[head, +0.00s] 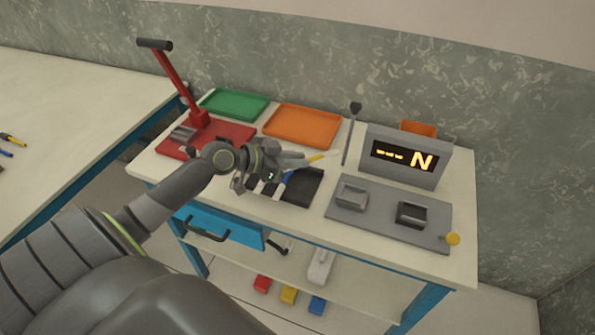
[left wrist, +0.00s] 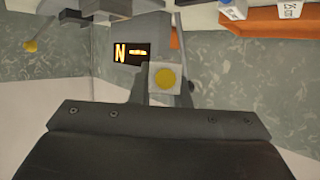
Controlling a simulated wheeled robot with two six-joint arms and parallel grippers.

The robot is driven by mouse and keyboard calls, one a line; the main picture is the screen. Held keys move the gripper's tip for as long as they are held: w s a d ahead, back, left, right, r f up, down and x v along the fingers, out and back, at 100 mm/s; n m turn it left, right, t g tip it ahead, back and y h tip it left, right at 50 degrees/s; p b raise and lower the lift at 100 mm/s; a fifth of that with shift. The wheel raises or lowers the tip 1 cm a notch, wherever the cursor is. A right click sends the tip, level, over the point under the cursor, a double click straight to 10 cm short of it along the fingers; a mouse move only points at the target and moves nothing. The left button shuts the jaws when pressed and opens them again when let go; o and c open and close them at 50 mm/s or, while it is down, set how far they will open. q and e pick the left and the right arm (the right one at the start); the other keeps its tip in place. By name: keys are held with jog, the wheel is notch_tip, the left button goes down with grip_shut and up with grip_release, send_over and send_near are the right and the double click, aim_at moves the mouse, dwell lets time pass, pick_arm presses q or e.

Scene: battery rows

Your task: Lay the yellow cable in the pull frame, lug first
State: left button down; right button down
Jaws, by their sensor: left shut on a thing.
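The yellow cable (head: 317,157) is held in my left gripper (head: 290,160), which is shut on it above the work table. In the left wrist view a pale square block with a round yellow end (left wrist: 165,77) shows between the fingers (left wrist: 164,88). The lug cannot be made out. The pull frame (head: 385,225) is a grey plate with two clamp blocks (head: 351,196) and (head: 412,214), to the right of my gripper. Its display (head: 403,157) reads dashes and "N", and also shows in the left wrist view (left wrist: 131,52). My right gripper is out of view.
A dark tray (head: 308,187) with a blue cable (head: 288,177) lies below my gripper. A red lever press (head: 199,118), a green tray (head: 235,103) and an orange tray (head: 302,125) stand behind and left. A yellow knob (head: 453,239) sits at the plate's corner.

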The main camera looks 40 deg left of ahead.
pick_arm(q)
jog(key=shift+f, duration=2)
jog(key=shift+f+b, duration=0.6)
jog(key=shift+b, duration=0.25)
jog(key=c, duration=1.4)
grip_release()
jog(key=shift+o, duration=0.2)
jog(key=shift+r, duration=0.1)
